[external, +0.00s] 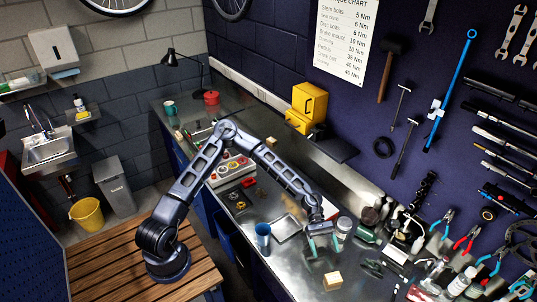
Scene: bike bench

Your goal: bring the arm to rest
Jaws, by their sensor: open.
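My arm rises from its base on the slatted wooden platform (110,262), bends at a high elbow and reaches down to the right over the metal workbench (285,262). My gripper (323,246) is at the end of the arm, low over the bench, pointing down. Its teal fingers are apart, and I see nothing held between them. A pale wooden block (332,281) lies on the bench just in front of the gripper, apart from it. A lidded jar (343,228) stands close to its right. Whether the fingertips touch the bench is too small to tell.
A blue cup (263,236) and a shallow tray (288,228) are left of the gripper. Bottles, pliers (467,240) and small parts crowd the bench on the right. A parts tray (233,170) lies under the forearm. A yellow cabinet (308,104) stands by the back wall.

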